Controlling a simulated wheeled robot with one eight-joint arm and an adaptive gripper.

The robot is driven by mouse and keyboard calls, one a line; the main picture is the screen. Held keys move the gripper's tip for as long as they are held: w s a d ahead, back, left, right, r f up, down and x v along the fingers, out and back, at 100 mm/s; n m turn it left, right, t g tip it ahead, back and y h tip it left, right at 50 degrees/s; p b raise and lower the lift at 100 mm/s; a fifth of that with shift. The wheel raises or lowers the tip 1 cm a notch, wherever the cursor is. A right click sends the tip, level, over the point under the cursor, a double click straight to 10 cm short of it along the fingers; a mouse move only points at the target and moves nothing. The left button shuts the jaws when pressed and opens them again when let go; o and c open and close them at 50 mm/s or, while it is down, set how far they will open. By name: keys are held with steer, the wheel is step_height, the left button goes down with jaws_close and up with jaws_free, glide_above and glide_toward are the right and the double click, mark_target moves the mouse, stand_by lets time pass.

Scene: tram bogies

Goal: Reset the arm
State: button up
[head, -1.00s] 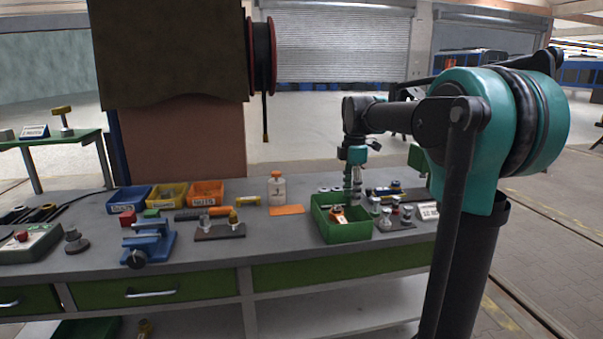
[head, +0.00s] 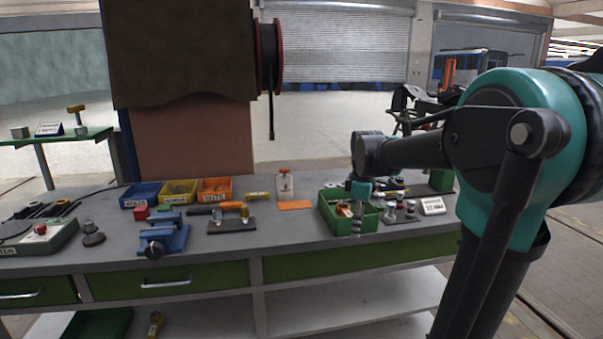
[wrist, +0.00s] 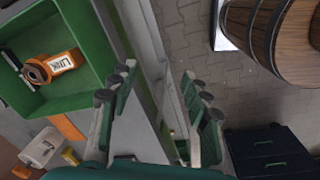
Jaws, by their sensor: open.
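My gripper (wrist: 158,82) is open and empty in the wrist view, its two fingers apart over the bench edge and the floor beyond. In the head view my gripper (head: 359,208) hangs pointing down at the front right of the green bin (head: 335,225) and hides part of it. In the wrist view the green bin (wrist: 98,32) is left of the fingers. An orange-brown part labelled LINK (wrist: 50,66) lies inside it.
The grey bench (head: 300,240) holds a blue vise (head: 163,236), several small bins, a white bottle (head: 285,184) and small metal parts right of the green bin. A wooden barrel (wrist: 270,35) and a dark drawer cabinet (wrist: 268,150) stand on the floor.

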steer(key=s+d+f+m+t, duration=0.2)
steer(key=s+f+m+t, duration=0.1)
steer(key=s+f+m, duration=1.1)
steer(key=s+f, duration=0.4)
steer(key=shift+s+d, duration=0.3)
steer(key=shift+s, duration=0.05)
stand_by(0.6)
